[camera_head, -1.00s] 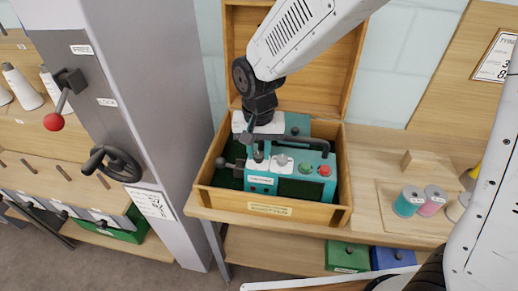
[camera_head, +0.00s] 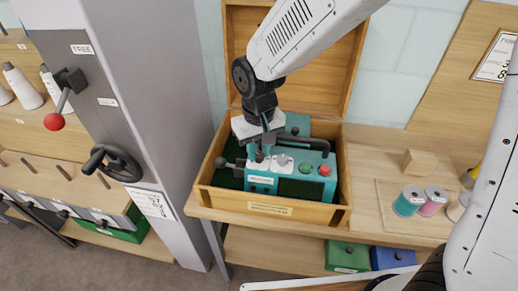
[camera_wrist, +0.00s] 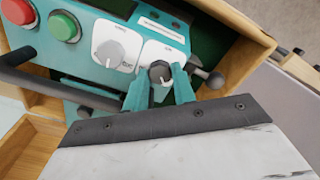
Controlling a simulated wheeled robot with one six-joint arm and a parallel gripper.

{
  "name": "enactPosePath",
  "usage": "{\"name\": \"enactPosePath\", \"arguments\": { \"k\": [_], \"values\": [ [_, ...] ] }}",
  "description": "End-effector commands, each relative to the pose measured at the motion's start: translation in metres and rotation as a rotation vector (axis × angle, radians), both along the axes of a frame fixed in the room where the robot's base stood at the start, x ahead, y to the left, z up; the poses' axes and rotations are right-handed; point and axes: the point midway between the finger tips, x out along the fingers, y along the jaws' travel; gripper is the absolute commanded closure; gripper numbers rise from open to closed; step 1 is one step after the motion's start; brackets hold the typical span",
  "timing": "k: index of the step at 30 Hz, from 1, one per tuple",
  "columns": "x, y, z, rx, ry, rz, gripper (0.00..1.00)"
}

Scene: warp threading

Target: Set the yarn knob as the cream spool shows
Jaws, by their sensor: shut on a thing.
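A teal device (camera_head: 292,189) sits in an open wooden box. Its top has a small dark knob (camera_wrist: 159,70) on a white plate and a larger pale dial (camera_wrist: 112,45) beside it. The labels are too small to read, so I cannot tell which is the yarn knob by name. My gripper (camera_head: 262,156) points down at the device. In the wrist view its teal fingers are shut on the dark knob, one on each side. A cream spool (camera_head: 458,207) stands at the right, partly hidden by my arm.
A green button (camera_head: 307,170) and a red button (camera_head: 325,171) sit on the device, near a dark curved handle (camera_head: 305,142). The box walls (camera_head: 335,215) surround it closely. Teal (camera_head: 408,201) and pink (camera_head: 433,201) spools stand on the bench. A grey column with a red-balled lever is at left.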

Motion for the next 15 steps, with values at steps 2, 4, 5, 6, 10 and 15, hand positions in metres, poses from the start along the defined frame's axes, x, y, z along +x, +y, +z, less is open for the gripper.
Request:
{"name": "enactPosePath", "arguments": {
  "k": [2, 4, 5, 6, 10, 15],
  "values": [
    [0.0004, 0.0000, 0.0003, 0.000, -0.001, 0.052, 0.97],
    [0.0005, 0.0000, 0.0003, 0.000, -0.001, 0.093, 0.97],
    [0.0004, 0.0000, 0.0003, 0.000, -0.001, 0.110, 0.97],
    [0.0004, 0.0000, 0.0003, 0.000, -0.001, 0.130, 0.97],
    [0.0005, 0.0001, 0.0003, 0.000, -0.001, 0.181, 0.97],
    [0.0005, 0.0001, 0.0004, 0.000, -0.001, 0.219, 0.97]
  ]
}}
